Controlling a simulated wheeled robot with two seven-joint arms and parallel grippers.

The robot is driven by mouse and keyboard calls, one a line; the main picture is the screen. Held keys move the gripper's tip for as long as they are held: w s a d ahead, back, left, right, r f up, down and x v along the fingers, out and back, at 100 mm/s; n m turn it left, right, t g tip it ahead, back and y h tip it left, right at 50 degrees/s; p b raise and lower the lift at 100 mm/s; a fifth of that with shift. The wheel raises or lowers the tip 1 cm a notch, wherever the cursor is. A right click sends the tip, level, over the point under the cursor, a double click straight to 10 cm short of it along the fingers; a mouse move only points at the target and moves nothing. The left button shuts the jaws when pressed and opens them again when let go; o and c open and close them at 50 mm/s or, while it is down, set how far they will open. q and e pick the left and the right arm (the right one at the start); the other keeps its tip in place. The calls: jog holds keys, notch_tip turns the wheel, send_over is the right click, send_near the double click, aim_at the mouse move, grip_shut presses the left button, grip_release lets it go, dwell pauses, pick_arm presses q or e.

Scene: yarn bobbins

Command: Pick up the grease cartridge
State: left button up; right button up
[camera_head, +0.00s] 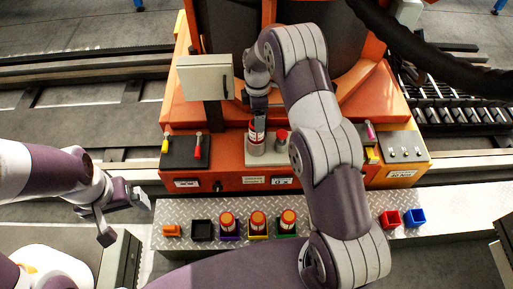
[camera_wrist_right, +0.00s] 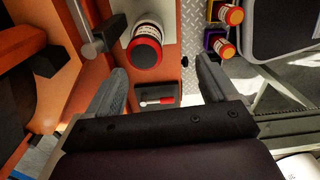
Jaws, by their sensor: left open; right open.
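Several labelled cylinders are in view, and I cannot tell for sure which is the grease cartridge. One with a white and red label (camera_head: 256,132) stands on a pale plate on the orange machine. Three orange-topped ones (camera_head: 228,219) (camera_head: 258,219) (camera_head: 288,218) stand in coloured holders on the front ledge. My right gripper (camera_head: 258,103) is above the machine's plate. In the right wrist view my right gripper (camera_wrist_right: 162,70) is open, and a cylinder with a red and black end (camera_wrist_right: 147,48) is just beyond its fingers, not held. My left gripper (camera_head: 125,214) is open and empty at the left.
A grey box (camera_head: 205,77) stands on the machine near my right arm. A red-capped post (camera_head: 281,138) is beside the cylinder.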

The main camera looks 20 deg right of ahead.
jog(key=w+r+n, duration=0.2)
jog(key=n, duration=0.1)
jog(key=shift+w+r+n, duration=0.25)
jog(key=shift+n, duration=0.05)
jog(key=n, duration=0.3)
jog(key=shift+s+r+n, duration=0.2)
jog(key=shift+r+n, duration=0.15)
jog(key=shift+n, duration=0.05)
notch_tip(320, 180, down, 13)
jog(key=b, duration=0.1)
jog(key=shift+d+n, duration=0.25)
jog(key=shift+n, duration=0.05)
jog(key=shift+r, duration=0.1)
jog(key=c, duration=1.4)
notch_tip(320, 180, up, 10)
jog(key=shift+r+p, duration=0.1)
jog(key=shift+p, duration=0.4)
jog(key=shift+c, duration=0.2)
